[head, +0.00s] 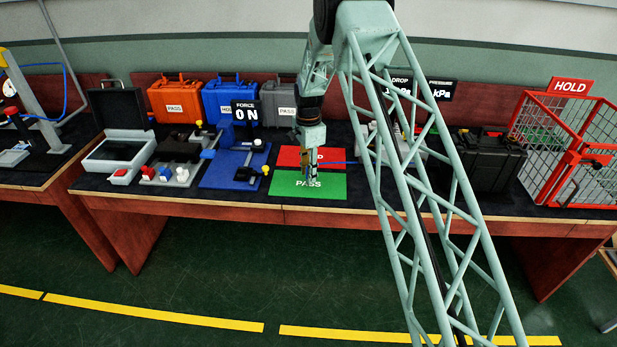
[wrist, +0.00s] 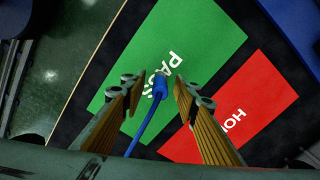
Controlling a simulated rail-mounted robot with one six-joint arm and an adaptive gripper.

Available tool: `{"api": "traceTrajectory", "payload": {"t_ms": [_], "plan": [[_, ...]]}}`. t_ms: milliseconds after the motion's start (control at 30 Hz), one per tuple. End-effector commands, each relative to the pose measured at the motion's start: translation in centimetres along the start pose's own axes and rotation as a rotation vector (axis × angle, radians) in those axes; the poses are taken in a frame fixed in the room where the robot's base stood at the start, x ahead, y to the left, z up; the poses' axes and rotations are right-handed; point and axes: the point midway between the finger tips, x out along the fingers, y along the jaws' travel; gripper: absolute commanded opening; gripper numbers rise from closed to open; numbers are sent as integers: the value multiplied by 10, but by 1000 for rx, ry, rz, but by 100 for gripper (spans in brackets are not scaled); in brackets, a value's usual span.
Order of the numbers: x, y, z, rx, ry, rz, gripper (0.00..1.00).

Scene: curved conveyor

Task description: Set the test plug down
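The test plug (wrist: 160,86) is a small blue connector with a blue cable (wrist: 145,133) trailing from it. In the wrist view it lies over the green PASS mat (wrist: 205,45), between my fingertips, with a gap on each side. My gripper (wrist: 157,84) is open around it. In the head view my gripper (head: 313,182) is low over the green PASS mat (head: 335,192); the plug is hard to make out there. Whether the plug fully rests on the mat is hard to tell.
A red mat (head: 290,156) lies behind the green one. A blue fixture (head: 230,172) with a FORCE display reading 0 N (head: 245,112) stands to the left. A black case (head: 491,160) and a red HOLD cage (head: 565,145) stand to the right.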

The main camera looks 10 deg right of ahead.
Motion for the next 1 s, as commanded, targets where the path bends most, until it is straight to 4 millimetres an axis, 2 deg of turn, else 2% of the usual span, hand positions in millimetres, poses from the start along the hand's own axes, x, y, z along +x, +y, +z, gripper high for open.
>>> {"api": "traceTrajectory", "payload": {"t_ms": [200,500,1000], "plan": [[0,0,0,0,0,0,27],[0,0,0,0,0,0,1],[-7,0,0,0,0,-1,0]]}}
